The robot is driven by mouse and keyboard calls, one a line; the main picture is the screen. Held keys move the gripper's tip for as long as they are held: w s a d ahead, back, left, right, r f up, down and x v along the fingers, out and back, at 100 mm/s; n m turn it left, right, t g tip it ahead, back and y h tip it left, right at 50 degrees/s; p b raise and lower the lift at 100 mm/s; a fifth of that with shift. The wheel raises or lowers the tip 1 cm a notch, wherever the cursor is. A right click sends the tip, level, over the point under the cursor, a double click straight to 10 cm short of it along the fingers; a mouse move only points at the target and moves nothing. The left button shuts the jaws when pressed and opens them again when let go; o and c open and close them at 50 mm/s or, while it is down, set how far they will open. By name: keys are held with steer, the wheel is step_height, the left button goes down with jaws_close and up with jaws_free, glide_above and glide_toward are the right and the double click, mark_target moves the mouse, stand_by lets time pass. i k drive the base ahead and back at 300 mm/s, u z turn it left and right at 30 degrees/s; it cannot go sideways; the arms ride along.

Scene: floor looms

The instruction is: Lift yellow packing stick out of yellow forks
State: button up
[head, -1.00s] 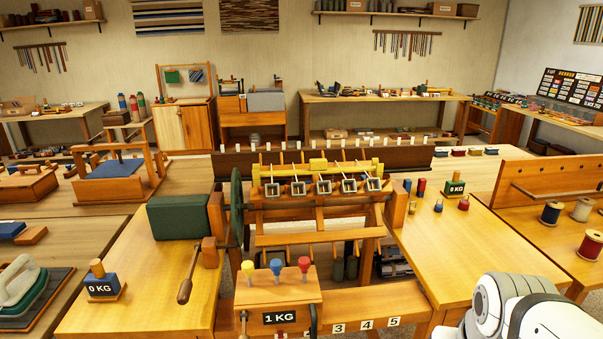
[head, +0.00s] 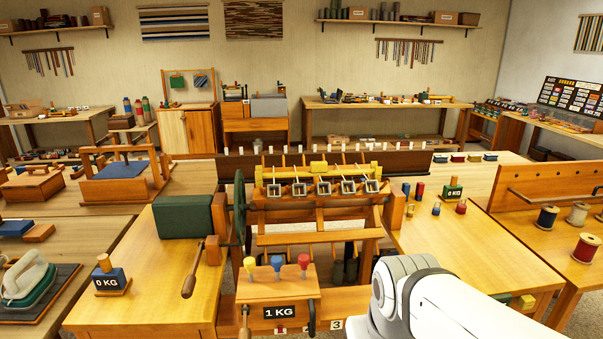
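A yellow stick (head: 345,173) lies level across the upper part of the wooden loom frame in the middle of the head view. A thicker yellow block (head: 318,166) sits at its middle. Several square grey-rimmed pieces (head: 324,189) stand in a row just in front of and below it. I cannot make out the forks as separate parts at this size. My white arm (head: 415,290) reaches in at the lower right, in front of the loom and well below the stick. My gripper is not visible.
A green block (head: 183,216) and a dark green wheel (head: 239,210) flank the left side.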

mark_target(317, 168)
steer(key=z, duration=0.05)
steer(key=i, duration=1)
steer(key=u, duration=0.05)
